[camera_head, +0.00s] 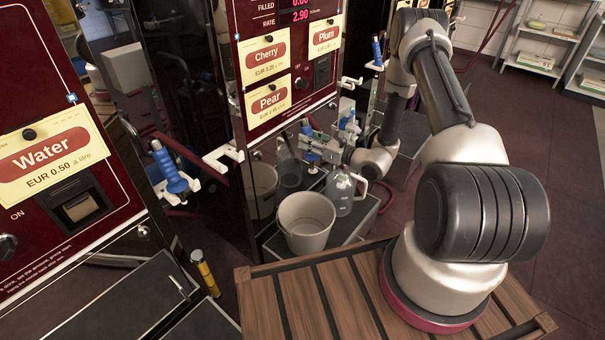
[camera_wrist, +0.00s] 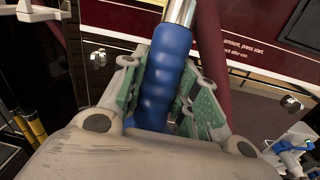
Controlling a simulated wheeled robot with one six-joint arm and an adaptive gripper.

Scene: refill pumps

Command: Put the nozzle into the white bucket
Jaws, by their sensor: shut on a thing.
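The white bucket (camera_head: 306,238) stands upright on a low dark platform below the Cherry, Pear and Plum panel in the head view. My gripper (camera_head: 316,143) is above and behind it, in front of the pump. In the wrist view my gripper (camera_wrist: 163,75) is shut on the nozzle (camera_wrist: 168,62), with its green-padded fingers on both sides of the blue grip. A silver metal part shows at the nozzle's upper end. The nozzle is apart from the bucket in the head view; its small outline there is hard to make out.
A clear jug (camera_head: 342,192) stands close to the bucket's right. Another blue nozzle (camera_head: 168,168) hangs on the Water pump (camera_head: 60,150) at left, and one hangs at the back (camera_head: 377,52). A dark red hose (camera_wrist: 212,55) passes beside the held nozzle. A yellow post (camera_head: 205,272) stands front left.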

